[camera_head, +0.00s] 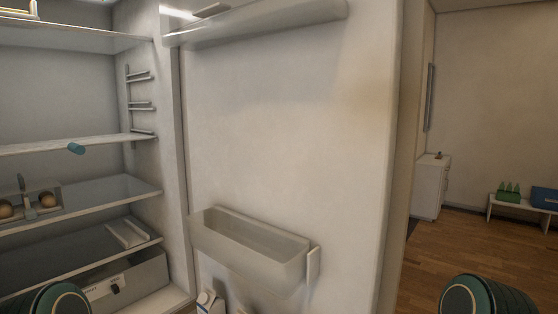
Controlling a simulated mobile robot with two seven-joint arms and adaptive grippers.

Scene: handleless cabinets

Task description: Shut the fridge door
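The fridge door (285,120) stands wide open, its inner face filling the middle of the head view. It carries a clear shelf bin (250,245) low down and another bin (265,22) near the top. The fridge interior (70,90) is open on the left, with several shelves. Rounded dark teal parts of my arms show at the bottom left and bottom right edges. Neither of my grippers shows, and nothing is seen touching the door.
A carton (208,301) stands low by the door. Inside are a tray with eggs (47,200) and a drawer (120,284). Beyond the door's right edge is open wooden floor (455,250), with a white cabinet (430,187) and a low bench (520,207) by the far wall.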

